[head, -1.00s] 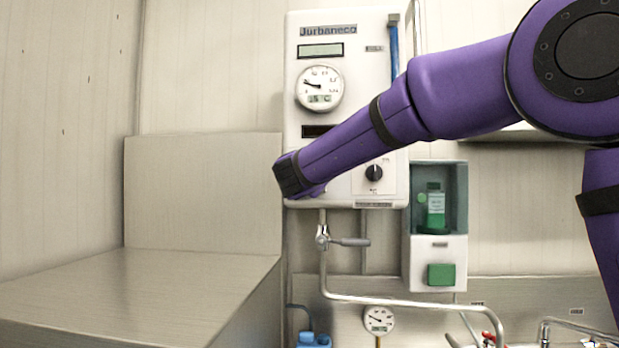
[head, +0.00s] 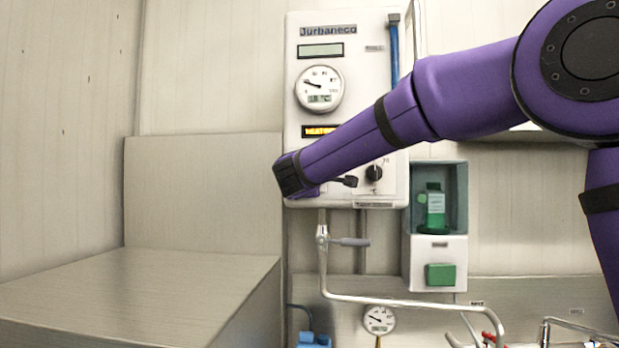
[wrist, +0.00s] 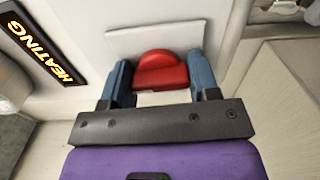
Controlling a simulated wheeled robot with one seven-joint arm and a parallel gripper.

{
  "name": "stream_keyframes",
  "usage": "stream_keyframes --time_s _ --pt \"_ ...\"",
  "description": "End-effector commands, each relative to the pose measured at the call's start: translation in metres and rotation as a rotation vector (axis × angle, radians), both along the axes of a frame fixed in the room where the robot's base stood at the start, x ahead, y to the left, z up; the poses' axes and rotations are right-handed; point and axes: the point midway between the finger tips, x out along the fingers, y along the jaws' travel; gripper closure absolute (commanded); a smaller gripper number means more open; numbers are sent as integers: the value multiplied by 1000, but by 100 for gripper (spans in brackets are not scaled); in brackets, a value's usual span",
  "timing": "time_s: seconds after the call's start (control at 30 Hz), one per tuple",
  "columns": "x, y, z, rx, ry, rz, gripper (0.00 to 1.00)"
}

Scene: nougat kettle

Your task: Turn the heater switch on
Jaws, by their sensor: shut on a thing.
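The heater switch is a red knob (wrist: 160,72) on a pale plate, seen in the wrist view. My gripper (wrist: 159,77) has its two blue fingers on either side of the knob and is shut on it. In the head view my purple forearm hides the knob and most of the gripper. The heater (head: 365,60) is a white wall unit. Its display is lit with orange letters, partly hidden in the head view (head: 316,131), and reads HEATING in the wrist view (wrist: 40,50).
A black dial (head: 374,173) sits right of my wrist on the heater. A round gauge (head: 319,89) is above. A pipe with a lever valve (head: 322,238) runs below. A bare metal counter (head: 140,290) lies at left.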

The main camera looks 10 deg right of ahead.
Motion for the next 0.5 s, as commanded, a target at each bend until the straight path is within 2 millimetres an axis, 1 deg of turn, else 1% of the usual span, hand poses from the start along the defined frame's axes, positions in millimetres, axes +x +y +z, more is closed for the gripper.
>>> stream_keyframes --time_s 0.2,0.5 --pt "0 0 -1 58 -14 0 68" --pt "0 0 -2 76 -17 0 68"
